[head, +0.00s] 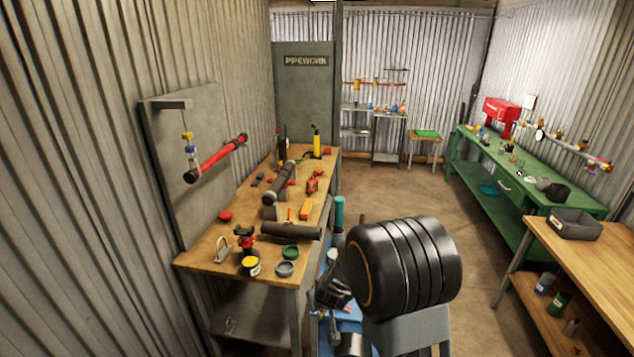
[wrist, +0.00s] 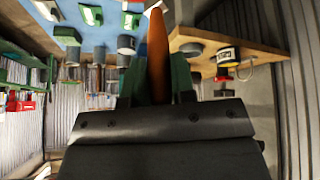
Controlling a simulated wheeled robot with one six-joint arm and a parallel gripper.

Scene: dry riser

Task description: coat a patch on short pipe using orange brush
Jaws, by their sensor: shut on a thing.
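In the wrist view my gripper (wrist: 158,85) is shut on the orange brush (wrist: 157,55). In the head view my black arm fills the lower middle, and I cannot make out the brush there. A dark short pipe (head: 292,231) lies across the near part of the wooden workbench (head: 205,257). Another dark pipe (head: 280,183) rests on supports behind it. I cannot tell which is the task's short pipe. My gripper is apart from both.
Near the bench's front corner stand a yellow-topped tin (head: 250,264), a grey pot (head: 285,269) and a green pot (head: 290,252). A red pipe (head: 215,158) is mounted on the left wall panel. Green and wooden benches line the right; the floor between is clear.

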